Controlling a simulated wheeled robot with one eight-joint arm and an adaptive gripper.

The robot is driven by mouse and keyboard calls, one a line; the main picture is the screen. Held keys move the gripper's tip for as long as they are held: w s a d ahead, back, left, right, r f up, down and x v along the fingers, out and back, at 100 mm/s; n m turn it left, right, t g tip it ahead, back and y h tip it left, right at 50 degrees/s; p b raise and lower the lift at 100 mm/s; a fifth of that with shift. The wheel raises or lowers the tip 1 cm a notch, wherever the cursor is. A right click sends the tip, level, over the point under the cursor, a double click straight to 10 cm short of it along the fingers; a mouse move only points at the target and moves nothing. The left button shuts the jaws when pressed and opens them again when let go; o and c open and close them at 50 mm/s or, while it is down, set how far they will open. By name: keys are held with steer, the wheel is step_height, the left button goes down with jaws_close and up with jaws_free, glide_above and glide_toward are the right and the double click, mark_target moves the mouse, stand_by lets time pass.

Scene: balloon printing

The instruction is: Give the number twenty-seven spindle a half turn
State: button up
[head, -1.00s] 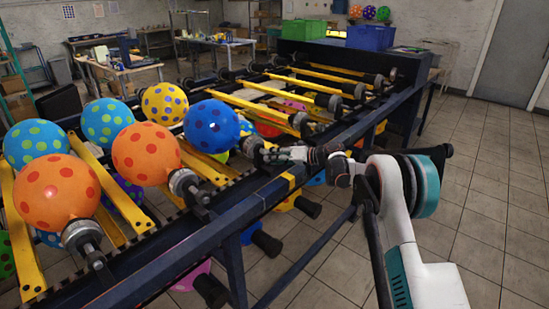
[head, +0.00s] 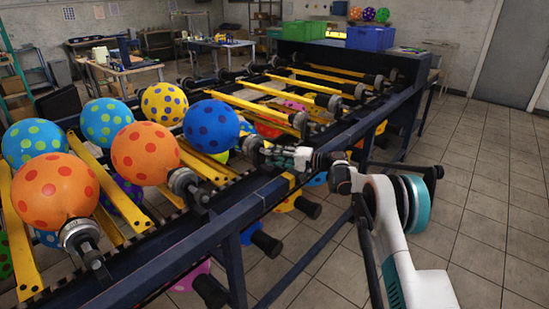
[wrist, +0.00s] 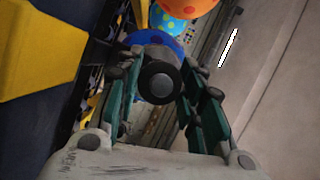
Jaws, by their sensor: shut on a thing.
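A spindle (head: 251,147) sticks out from the near rail of the printing machine, with a blue balloon (head: 211,126) with dark dots on its inner end. No number is readable on it. My gripper (head: 268,155) reaches in from the right and is shut on the spindle's outer end. In the wrist view the spindle's round black end (wrist: 160,82) sits between the teal finger pads of my gripper (wrist: 158,98), with the blue balloon (wrist: 163,42) behind it. The fingers hide part of the spindle's sides.
Orange balloons (head: 146,153) on neighbouring spindles stand to the left along the rail. The dark machine rail (head: 215,238) runs below my gripper. Yellow bars (head: 222,106) cross the machine. The tiled floor (head: 480,190) at right is open.

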stand_by(0.4)
steer(key=o, duration=1.1)
steer(key=shift+c, duration=0.2)
steer(key=shift+d, duration=0.15)
steer(key=v, duration=1.1)
steer(key=shift+d, duration=0.4)
steer(key=shift+s+r, duration=0.1)
